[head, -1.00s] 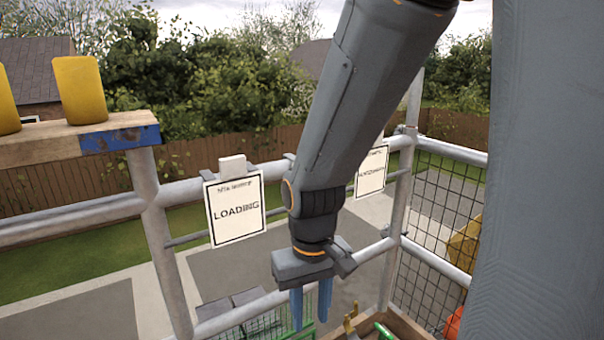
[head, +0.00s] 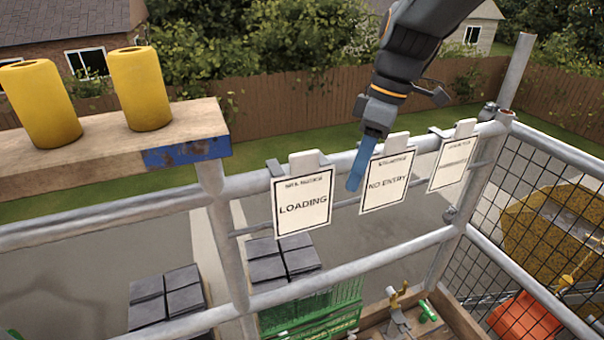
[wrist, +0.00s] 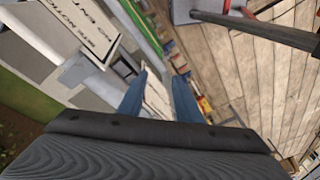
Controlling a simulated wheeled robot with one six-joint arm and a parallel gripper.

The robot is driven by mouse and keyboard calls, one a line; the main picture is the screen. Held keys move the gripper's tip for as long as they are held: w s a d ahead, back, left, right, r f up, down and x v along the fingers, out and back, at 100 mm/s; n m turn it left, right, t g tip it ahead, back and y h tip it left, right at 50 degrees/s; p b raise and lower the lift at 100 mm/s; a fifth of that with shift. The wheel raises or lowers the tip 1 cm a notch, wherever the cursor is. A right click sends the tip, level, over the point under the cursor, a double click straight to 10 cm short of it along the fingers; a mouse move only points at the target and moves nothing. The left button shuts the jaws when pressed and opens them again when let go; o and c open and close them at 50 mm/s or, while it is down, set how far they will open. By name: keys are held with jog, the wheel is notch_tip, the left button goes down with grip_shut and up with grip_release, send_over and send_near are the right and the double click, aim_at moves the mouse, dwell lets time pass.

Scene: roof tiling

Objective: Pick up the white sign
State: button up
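Three white signs with black borders hang from the grey rail in the head view: LOADING (head: 303,205), NO ENTRY (head: 388,182) and a third, partly unreadable sign (head: 453,164). My gripper (head: 355,184) points down beside the left edge of the NO ENTRY sign, its blue fingers overlapping the rail in the picture. In the wrist view the two fingers (wrist: 162,76) stand apart. A white sign (wrist: 157,103) shows between them, and another sign (wrist: 72,35) with upside-down text is at upper left. I cannot tell which signs these are, or whether anything is touched.
A wooden plank (head: 100,140) with two yellow cylinders (head: 140,88) sits at the left. Scaffold rails and a mesh panel (head: 530,215) bound the right side. Below are a green crate (head: 312,312), dark tile stacks (head: 168,298) and a wooden tray (head: 455,315) with tools.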

aim_at(305, 152)
jog(key=w+a+r+n+g+y+p, duration=0.1)
jog(key=a+r+n+p, duration=0.1)
jog(key=a+r+n, duration=0.7)
jog(key=shift+m+y, duration=0.3)
jog(key=shift+w+d+f+p+x, duration=0.15)
jog(key=shift+p+x, duration=0.35)
jog(key=shift+x, duration=0.6)
jog(key=shift+d+p+x, duration=0.15)
jog(key=shift+p+x, duration=0.4)
jog(key=shift+x, duration=0.6)
jog(key=shift+w+d+f+p+x, duration=0.15)
jog(key=shift+p+x, duration=0.35)
jog(key=shift+x, duration=0.6)
jog(key=shift+r, duration=0.1)
grip_shut()
